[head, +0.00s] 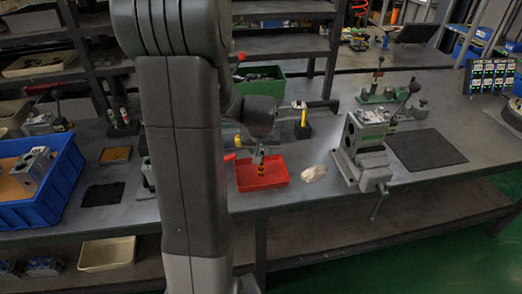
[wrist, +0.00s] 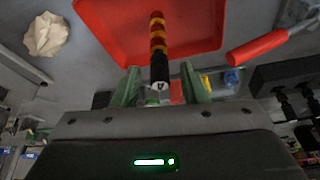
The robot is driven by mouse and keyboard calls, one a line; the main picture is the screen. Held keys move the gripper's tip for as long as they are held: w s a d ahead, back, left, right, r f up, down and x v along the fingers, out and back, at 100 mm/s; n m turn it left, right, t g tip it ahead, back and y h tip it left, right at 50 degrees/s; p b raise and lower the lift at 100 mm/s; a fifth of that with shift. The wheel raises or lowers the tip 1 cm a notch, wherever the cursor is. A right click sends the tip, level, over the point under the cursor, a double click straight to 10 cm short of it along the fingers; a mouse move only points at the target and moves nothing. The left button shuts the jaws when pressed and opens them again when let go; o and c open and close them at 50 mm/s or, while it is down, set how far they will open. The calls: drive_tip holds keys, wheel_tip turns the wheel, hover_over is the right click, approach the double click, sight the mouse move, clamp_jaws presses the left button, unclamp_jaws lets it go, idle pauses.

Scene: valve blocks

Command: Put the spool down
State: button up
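The spool (wrist: 158,42) is a thin rod with yellow, red and black bands and a black end marked with a letter. In the head view the spool (head: 261,170) looks upright within the red tray (head: 277,182); I cannot tell whether its lower end touches the floor. The red tray also shows in the wrist view (wrist: 110,25). My gripper (wrist: 160,72) has its green fingers on either side of the spool's black end, with a visible gap on both sides, so it looks open. In the head view my gripper (head: 258,154) is just above the tray, partly behind my arm.
A crumpled pale cloth (head: 313,173) lies right of the tray, with a grey valve block fixture (head: 366,150) beyond it. A red handle (wrist: 257,47) is close to the tray. A green bin (head: 262,82) stands behind; a blue crate (head: 62,178) is at the left.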

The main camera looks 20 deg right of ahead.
drive_tip(key=shift+r, duration=0.1)
drive_tip(key=shift+r, duration=0.25)
drive_tip(key=v, duration=1.1)
drive_tip(key=shift+s+r, duration=0.25)
drive_tip(key=shift+a, duration=0.1)
